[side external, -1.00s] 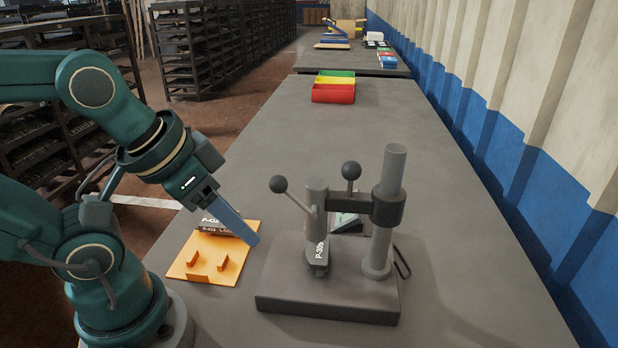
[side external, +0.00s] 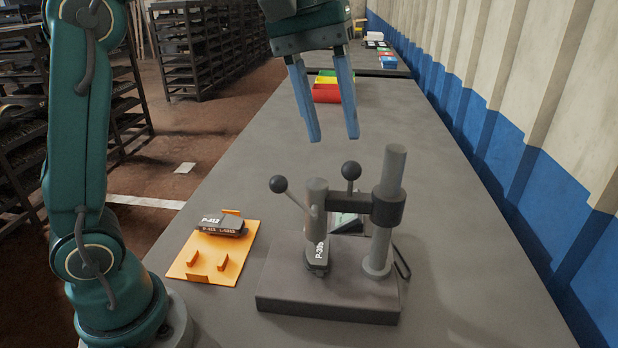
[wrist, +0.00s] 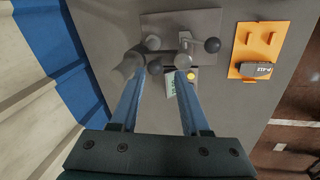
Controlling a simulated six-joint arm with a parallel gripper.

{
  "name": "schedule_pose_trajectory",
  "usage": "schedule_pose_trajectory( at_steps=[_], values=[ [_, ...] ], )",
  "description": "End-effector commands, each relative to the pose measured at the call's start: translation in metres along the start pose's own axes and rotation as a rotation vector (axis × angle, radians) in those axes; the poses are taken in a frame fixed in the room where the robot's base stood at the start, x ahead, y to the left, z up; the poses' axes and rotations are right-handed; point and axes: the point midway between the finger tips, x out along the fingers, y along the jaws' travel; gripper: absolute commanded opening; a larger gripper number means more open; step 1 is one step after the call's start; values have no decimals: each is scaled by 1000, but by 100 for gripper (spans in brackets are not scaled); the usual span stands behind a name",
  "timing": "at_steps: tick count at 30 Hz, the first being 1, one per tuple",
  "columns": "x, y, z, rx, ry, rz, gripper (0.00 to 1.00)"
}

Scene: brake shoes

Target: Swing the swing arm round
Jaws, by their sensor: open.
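The swing arm (side external: 346,203) is a dark horizontal bar clamped to an upright grey post (side external: 389,220) on a heavy base (side external: 328,302). At its left end is a grey vertical cylinder (side external: 317,207) with black ball knobs, one at the left (side external: 277,184) and one at the back (side external: 351,170). A dark brake shoe marked P-305 (side external: 317,255) is under the cylinder. My gripper (side external: 333,138) is open and empty, pointing down above and behind the swing arm. In the wrist view its fingers (wrist: 155,75) reach towards the fixture, apart, with a black knob near their tips.
A flat device (side external: 347,224) is partly hidden behind the swing arm. Red, yellow and green bins (side external: 327,90) stand farther back. The table's right side is clear.

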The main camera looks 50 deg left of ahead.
Motion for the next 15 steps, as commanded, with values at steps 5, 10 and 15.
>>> schedule_pose_trajectory(
  at_steps=[5,10,15],
  values=[
    [22,10,-17,-4,-39,-19,46],
    [34,9,-18,-7,-66,-38,46],
    [43,9,-18,-6,-66,-38,46]
  ],
)
